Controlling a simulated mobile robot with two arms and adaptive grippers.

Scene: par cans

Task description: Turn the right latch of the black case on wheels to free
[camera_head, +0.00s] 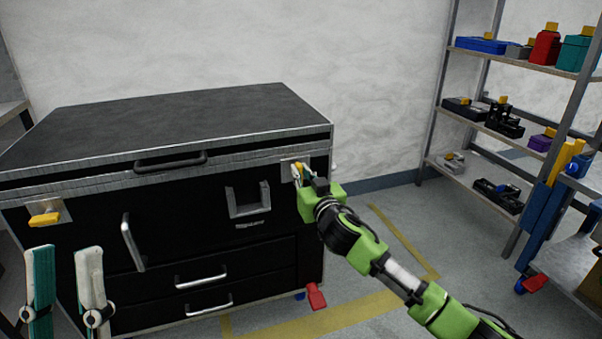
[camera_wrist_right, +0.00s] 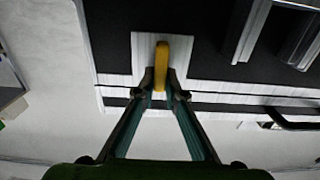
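The black case (camera_head: 180,117) stands at the left with its lid down. Its right latch (camera_head: 299,167) has a yellow handle on a pale plate near the front right corner. In the right wrist view the yellow handle (camera_wrist_right: 160,62) lies across the line of the lid seam. My right gripper (camera_wrist_right: 162,88) has its fingertips on both sides of the handle's end, seemingly touching it. In the head view this gripper (camera_head: 301,176) partly covers the latch. The left latch (camera_head: 44,219) has its yellow handle lying sideways. My left gripper (camera_head: 66,255) is open and empty at lower left.
A metal shelf (camera_head: 472,112) with tools and boxes stands at the right. A blue trolley (camera_head: 538,220) is at the right edge. A red caster pedal (camera_head: 315,297) sticks out below the case. Floor between case and shelf is clear.

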